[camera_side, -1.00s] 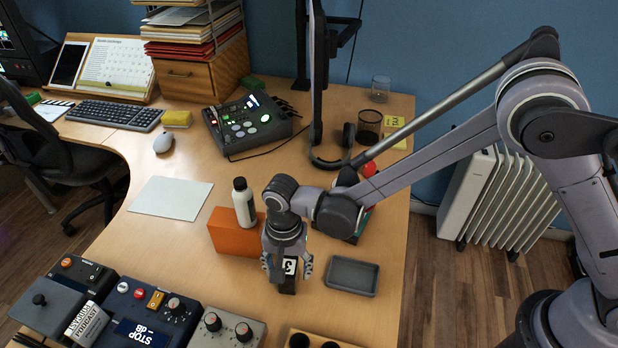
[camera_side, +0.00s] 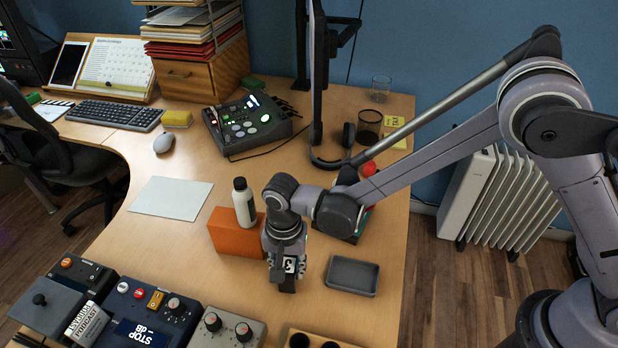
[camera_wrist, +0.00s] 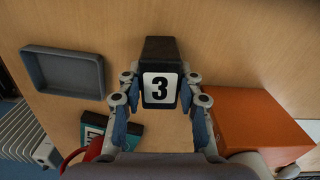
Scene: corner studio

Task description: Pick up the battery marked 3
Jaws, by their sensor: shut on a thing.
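The battery marked 3 (camera_wrist: 160,60) is a black block with a white label bearing a black 3. It stands on the wooden desk, and in the side view the battery (camera_side: 289,284) shows below my gripper (camera_side: 287,268). In the wrist view my gripper (camera_wrist: 159,98) has its fingers on both sides of the battery and is shut on it. From these views I cannot tell whether the battery's underside touches the desk.
A grey tray (camera_side: 352,276) lies right of the battery. An orange box (camera_side: 232,238) and a white bottle (camera_side: 244,203) stand close behind, to the left. Control boxes (camera_side: 226,328) line the front edge. Bare desk lies left of the orange box.

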